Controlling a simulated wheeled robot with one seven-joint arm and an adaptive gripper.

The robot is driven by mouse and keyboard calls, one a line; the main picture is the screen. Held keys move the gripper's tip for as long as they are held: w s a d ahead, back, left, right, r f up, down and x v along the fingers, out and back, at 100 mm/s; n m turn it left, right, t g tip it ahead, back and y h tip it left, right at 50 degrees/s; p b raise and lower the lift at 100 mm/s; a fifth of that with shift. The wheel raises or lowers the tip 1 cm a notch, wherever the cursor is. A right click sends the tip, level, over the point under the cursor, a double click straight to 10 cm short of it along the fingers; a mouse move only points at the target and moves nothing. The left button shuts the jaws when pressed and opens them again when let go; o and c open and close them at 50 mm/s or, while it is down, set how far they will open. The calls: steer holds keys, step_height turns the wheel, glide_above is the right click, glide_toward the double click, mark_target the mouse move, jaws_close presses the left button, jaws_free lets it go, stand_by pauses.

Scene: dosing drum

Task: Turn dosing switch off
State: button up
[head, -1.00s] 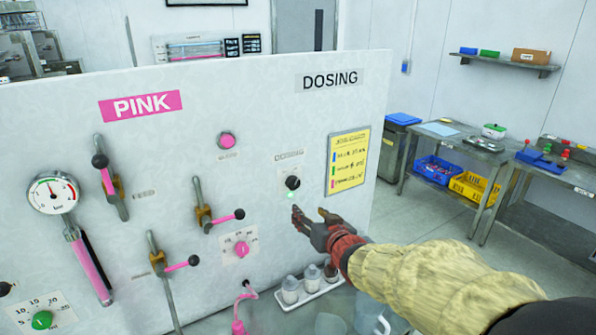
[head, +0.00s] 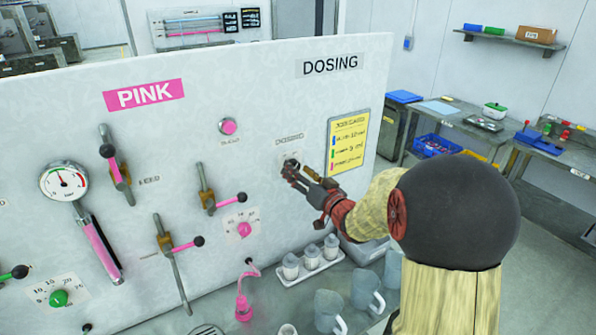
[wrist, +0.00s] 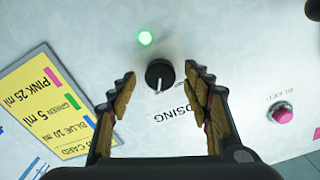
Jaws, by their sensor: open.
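The dosing switch (wrist: 159,75) is a black round knob with a white pointer line, on the white panel (head: 250,90). In the wrist view a lit green lamp (wrist: 145,38) sits just beyond the knob. My gripper (wrist: 157,85) is open, with one finger on each side of the knob and visible space between knob and fingers. In the head view my gripper (head: 290,170) is at the panel below the dosing label and covers part of the switch (head: 291,163). The lamp is hidden there.
A yellow job card (head: 347,140) is on the panel right of the switch. A pink bleed button (head: 228,127), valve levers and a pink dial (head: 244,230) are to the left. Bottles in a tray (head: 308,272) and grey jugs (head: 328,310) stand below.

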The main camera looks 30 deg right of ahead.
steer(key=shift+w, duration=0.4)
steer(key=shift+c, duration=0.4)
steer(key=c, duration=1.1)
steer(key=shift+n+b, duration=0.3)
steer(key=shift+b, duration=0.2)
steer(key=n+b, duration=1.1)
steer(key=shift+b, duration=0.3)
steer(key=shift+n, duration=0.3)
